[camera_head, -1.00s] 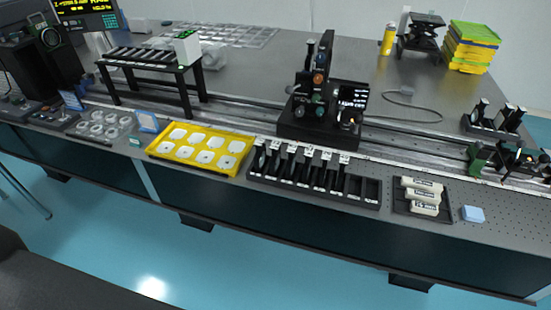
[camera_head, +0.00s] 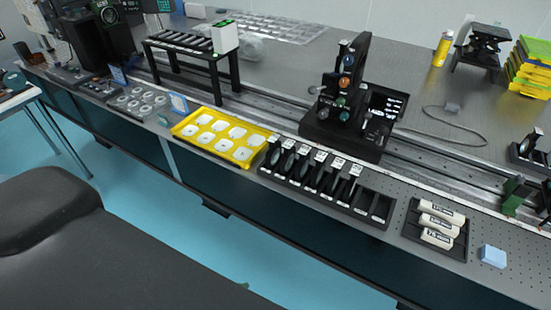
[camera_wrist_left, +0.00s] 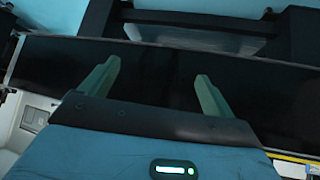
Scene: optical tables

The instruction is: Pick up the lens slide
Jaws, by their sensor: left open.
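Several lens slides (camera_head: 304,167) stand upright in a row in a black slotted rack (camera_head: 377,213) near the front edge of the optical table, in the head view. Each has a dark body and a small white label on top. The right-hand slots of the rack are empty. My left gripper (camera_wrist_left: 154,82) shows in the left wrist view with its two pale green fingers apart and nothing between them. It faces a dark panel, and no lens slide can be made out there. Neither gripper shows in the head view.
A yellow tray (camera_head: 258,139) with white pieces lies left of the rack. A black tray (camera_head: 410,231) with white cylinders and a blue block (camera_head: 492,256) lie to its right. A tall black optical mount (camera_head: 341,120) stands behind on a rail.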

